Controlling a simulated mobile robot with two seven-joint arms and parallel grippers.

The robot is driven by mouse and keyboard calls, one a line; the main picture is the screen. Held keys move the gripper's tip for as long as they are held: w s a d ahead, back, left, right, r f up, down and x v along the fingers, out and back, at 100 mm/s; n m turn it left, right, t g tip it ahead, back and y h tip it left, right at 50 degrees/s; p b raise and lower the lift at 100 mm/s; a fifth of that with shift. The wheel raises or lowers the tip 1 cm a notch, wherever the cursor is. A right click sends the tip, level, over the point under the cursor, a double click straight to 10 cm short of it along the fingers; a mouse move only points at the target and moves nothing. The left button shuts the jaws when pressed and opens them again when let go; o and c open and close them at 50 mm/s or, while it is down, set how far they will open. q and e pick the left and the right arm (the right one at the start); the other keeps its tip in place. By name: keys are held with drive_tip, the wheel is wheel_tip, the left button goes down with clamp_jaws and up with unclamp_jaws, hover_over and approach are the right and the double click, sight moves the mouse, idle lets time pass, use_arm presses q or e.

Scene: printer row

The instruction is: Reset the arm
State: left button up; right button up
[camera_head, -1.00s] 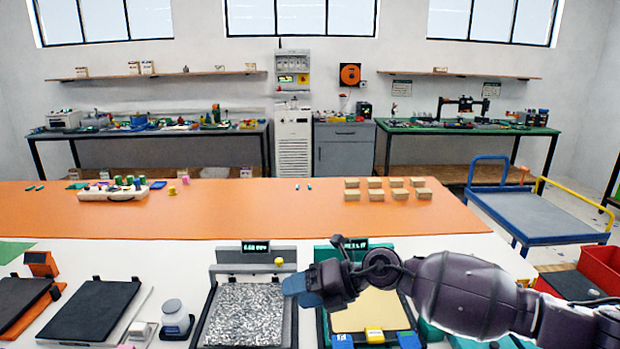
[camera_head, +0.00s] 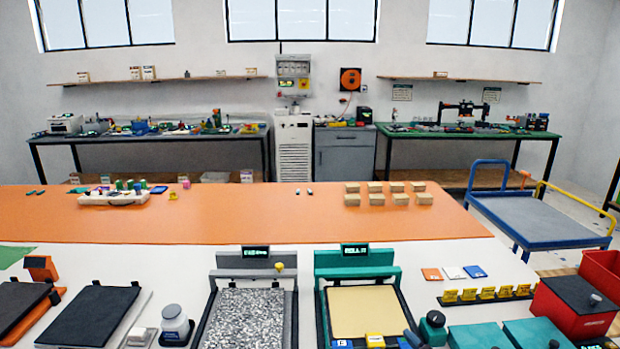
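Neither of my grippers shows in the head view now, and no part of my arms is visible. In front stand two printers: a grey one (camera_head: 255,262) with a speckled grey bed (camera_head: 243,318), and a teal one (camera_head: 353,264) with a plain tan bed (camera_head: 366,308). A small yellow knob (camera_head: 279,267) sits at the grey printer's right. A blue block and a yellow block (camera_head: 375,340) lie at the front of the tan bed.
On the white table are a dark flat plate (camera_head: 94,316), a grey-capped jar (camera_head: 175,325), a row of yellow clips (camera_head: 487,294) and a red box (camera_head: 575,308). Behind, the orange surface (camera_head: 250,212) is mostly clear. A blue cart (camera_head: 530,217) stands at the right.

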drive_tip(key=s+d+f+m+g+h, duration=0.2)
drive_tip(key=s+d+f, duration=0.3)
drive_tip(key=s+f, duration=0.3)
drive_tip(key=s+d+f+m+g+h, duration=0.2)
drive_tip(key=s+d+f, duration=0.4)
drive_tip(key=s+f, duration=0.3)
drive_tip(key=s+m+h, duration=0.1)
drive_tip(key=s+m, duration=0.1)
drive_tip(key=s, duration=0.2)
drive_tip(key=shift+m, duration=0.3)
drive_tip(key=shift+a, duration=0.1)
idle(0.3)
